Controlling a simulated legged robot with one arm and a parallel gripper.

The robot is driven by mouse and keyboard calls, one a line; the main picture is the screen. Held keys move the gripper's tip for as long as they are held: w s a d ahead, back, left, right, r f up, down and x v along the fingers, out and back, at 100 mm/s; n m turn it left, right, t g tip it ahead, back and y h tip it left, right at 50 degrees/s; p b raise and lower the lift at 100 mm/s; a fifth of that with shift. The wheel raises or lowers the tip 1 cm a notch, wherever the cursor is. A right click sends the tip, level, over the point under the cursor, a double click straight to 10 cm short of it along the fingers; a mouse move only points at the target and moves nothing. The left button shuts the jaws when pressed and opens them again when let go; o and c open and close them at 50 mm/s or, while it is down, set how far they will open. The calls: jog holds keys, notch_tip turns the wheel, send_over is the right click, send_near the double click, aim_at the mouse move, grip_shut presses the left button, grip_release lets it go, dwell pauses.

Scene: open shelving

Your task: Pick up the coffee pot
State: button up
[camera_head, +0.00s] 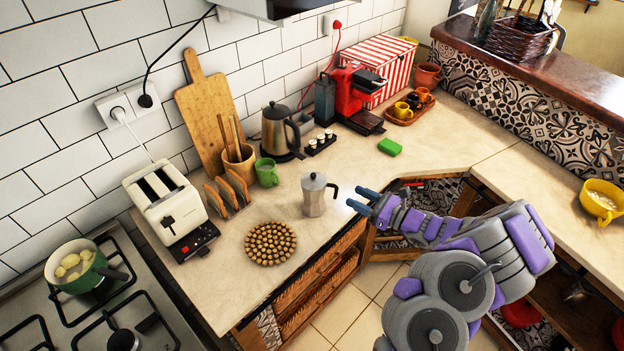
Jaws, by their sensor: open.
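The coffee pot (314,195) is a small silver moka pot with a black handle on its right side. It stands upright on the light countertop, near the counter's front edge. My gripper (358,200) is just right of the pot's handle, with its fingers pointing left toward it. The fingers are apart and nothing is between them. A small gap seems to show between the fingertips and the handle.
A round tray of brown balls (270,243) lies left of the pot. A green mug (266,172), a kettle (279,130) and a toast rack (229,190) stand behind it. A toaster (165,205) is farther left.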

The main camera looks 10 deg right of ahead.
jog(key=d, duration=0.1)
jog(key=b, duration=0.2)
send_near(316, 178)
jog(key=shift+m, duration=0.3)
jog(key=x, duration=0.3)
jog(key=r+x, duration=0.1)
jog(key=x, duration=0.1)
jog(key=shift+w+a, duration=0.15)
jog(key=shift+w, duration=0.1)
jog(key=shift+f+b+x, duration=0.2)
jog(key=shift+b+x, duration=0.25)
jog(key=shift+x, duration=2.2)
jog(key=shift+s, duration=0.1)
grip_shut()
jog(key=shift+f+h, duration=0.15)
jog(key=shift+h, duration=0.15)
